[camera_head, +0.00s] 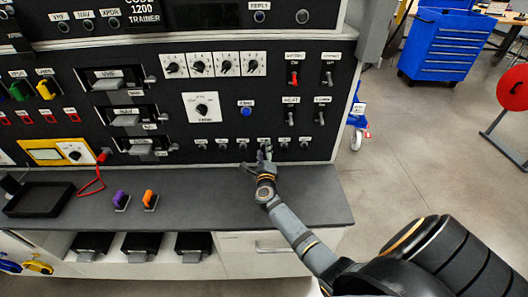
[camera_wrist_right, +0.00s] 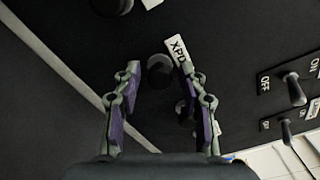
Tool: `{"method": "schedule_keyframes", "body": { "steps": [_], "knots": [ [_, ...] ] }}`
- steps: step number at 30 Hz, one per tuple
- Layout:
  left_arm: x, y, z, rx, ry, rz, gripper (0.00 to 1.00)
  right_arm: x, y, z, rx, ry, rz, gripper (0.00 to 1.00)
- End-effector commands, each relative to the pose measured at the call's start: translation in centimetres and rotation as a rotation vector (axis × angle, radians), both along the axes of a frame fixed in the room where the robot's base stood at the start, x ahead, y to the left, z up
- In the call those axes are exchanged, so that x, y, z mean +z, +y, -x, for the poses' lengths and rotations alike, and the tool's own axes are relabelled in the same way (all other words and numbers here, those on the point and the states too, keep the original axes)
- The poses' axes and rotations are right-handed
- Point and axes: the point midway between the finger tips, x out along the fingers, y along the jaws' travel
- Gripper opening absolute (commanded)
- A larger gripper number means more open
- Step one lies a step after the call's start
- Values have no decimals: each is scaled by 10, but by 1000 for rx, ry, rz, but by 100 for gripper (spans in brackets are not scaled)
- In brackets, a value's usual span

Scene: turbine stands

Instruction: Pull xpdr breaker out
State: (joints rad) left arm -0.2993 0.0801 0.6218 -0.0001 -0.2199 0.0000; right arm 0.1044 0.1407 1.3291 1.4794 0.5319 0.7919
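The xpdr breaker is a small dark round knob (camera_wrist_right: 160,72) on the black panel, beside a white label starting "XPD" (camera_wrist_right: 177,48) in the right wrist view. My right gripper (camera_wrist_right: 159,78) is open, with one finger on each side of the knob. Gaps show between the knob and both fingers; I cannot tell how far the fingertips reach along it. In the head view my right gripper (camera_head: 262,160) is at the low breaker row and partly hides it. My left gripper is not in view.
Other breaker knobs (camera_head: 223,145) sit close beside in the same row. Toggle switches (camera_wrist_right: 293,88) stick out at the right of the wrist view. The grey shelf (camera_head: 310,200) below is clear near my arm; purple (camera_head: 121,199) and orange (camera_head: 149,198) pieces stand further left.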

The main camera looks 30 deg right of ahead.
Motion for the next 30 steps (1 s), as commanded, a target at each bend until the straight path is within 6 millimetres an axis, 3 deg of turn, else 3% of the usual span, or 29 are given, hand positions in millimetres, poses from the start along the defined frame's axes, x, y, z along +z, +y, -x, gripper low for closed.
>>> {"method": "schedule_keyframes", "body": {
  "steps": [1, 8, 28, 29, 30],
  "knots": [
    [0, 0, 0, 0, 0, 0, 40, 0, 0, 0, 0, 0, 0, 31],
    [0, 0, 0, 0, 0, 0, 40, 0, 0, 0, 0, 0, 0, 0],
    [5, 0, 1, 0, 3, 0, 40, 0, 6, 10, 0, 2, 0, 0],
    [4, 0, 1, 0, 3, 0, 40, 0, 5, 9, -1, 1, 1, 28],
    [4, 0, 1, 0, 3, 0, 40, 0, 5, 9, 0, 1, 1, 33]
  ]
}}
